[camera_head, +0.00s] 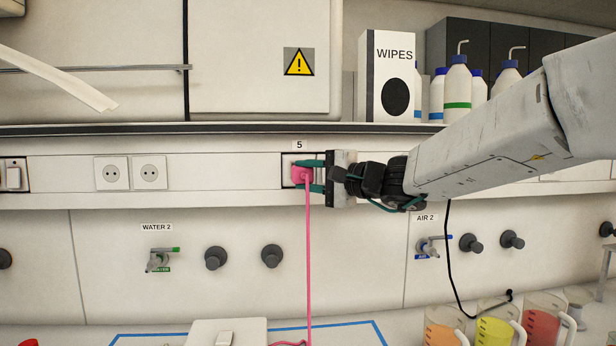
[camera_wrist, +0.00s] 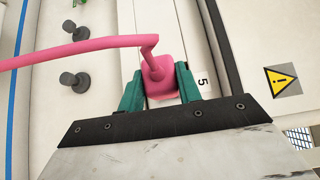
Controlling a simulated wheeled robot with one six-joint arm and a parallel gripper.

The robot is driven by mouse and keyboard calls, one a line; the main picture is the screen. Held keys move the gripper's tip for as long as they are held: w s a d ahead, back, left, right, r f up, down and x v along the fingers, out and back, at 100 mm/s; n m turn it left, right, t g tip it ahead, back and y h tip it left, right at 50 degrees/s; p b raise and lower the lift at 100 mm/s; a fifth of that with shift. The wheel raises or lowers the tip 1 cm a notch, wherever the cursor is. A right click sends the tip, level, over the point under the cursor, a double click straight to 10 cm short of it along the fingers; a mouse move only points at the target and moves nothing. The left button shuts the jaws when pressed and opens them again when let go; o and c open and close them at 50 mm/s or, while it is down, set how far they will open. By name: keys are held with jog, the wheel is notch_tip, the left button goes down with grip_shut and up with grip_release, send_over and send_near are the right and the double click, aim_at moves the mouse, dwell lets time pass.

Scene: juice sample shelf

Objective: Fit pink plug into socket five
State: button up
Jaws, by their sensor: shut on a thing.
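The pink plug (camera_head: 301,175) is at the socket panel under the label 5 in the head view, with its pink cord hanging straight down to the bench. My gripper (camera_head: 316,175) is shut on the plug, with its green fingers on either side of it. In the wrist view the plug (camera_wrist: 160,80) sits between the green fingers (camera_wrist: 160,90), and the cord runs off to the left. Socket five (camera_head: 286,170) is mostly hidden behind the plug and fingers. I cannot tell whether the plug is seated in it or just in front.
Two free sockets (camera_head: 130,173) are on the rail to the left. Below are a WATER 2 tap (camera_head: 158,260), an AIR 2 tap (camera_head: 428,247) and dark knobs. A wipes box (camera_head: 388,75) and bottles stand on the shelf above. Jugs of juice (camera_head: 495,325) stand on the bench at right.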

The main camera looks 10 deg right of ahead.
jog(key=shift+w, duration=1.9)
dwell(0.9)
jog(key=o, duration=1.3)
jog(key=shift+c, duration=0.2)
jog(key=v, duration=0.7)
jog(key=s+f+n+g+h, duration=0.4)
jog(key=s+f+g, duration=0.4)
jog(key=s+f, duration=0.8)
jog(key=s+d+f+n+h, duration=0.1)
jog(key=s+d+f+h, duration=0.1)
jog(key=s, duration=0.5)
jog(key=s+d+f+n+g+h, duration=0.1)
jog(key=s+d+f+h, duration=0.2)
jog(key=s+d, duration=0.3)
jog(key=s+d+f+n+g+h, duration=0.1)
jog(key=s+d+h, duration=0.3)
jog(key=s, duration=0.5)
jog(key=shift+d+f+n+h, duration=0.3)
jog(key=shift+d+f+n, duration=0.3)
jog(key=shift+f, duration=0.2)
